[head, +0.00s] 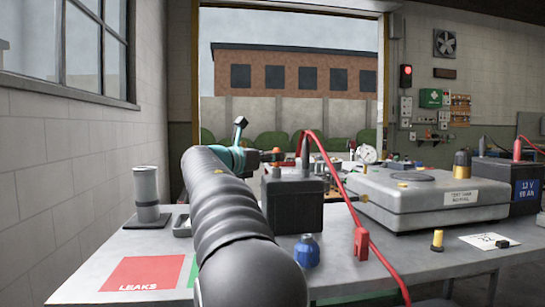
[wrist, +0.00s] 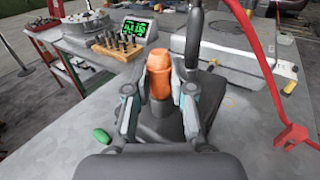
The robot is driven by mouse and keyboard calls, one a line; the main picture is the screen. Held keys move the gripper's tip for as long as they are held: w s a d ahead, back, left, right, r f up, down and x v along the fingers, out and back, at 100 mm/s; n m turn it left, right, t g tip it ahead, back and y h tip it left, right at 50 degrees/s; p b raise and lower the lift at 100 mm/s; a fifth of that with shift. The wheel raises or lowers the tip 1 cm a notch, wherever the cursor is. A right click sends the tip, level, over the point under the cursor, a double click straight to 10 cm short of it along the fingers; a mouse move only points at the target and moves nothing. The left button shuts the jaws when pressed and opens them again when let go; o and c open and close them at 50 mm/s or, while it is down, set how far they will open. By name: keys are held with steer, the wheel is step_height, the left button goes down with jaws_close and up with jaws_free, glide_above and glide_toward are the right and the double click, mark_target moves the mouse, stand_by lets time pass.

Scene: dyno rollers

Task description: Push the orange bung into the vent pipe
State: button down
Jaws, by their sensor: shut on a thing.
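My gripper (wrist: 160,88) is shut on the orange bung (wrist: 159,78), which sits between its two fingers in the wrist view. In the head view my teal gripper (head: 244,158) is at the far end of my dark arm, pointing right above the table. A small orange part, probably the bung (head: 276,153), shows at its tip. I cannot identify the vent pipe for certain. A grey upright cylinder (head: 147,190) on a dark base stands at the table's left, apart from the gripper.
A black box (head: 292,203) stands beside my arm. A red cable (head: 349,190) arches over the table near a grey case (head: 430,192). A blue bottle (head: 306,252) and a yellow-topped peg (head: 437,240) stand in front. The red LEAKS mat (head: 145,272) lies at front left.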

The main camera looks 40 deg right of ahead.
steer(key=shift+f, duration=0.15)
steer(key=c, duration=0.9)
jaws_free()
steer(key=a, duration=1.2)
steer(key=shift+s, duration=0.1)
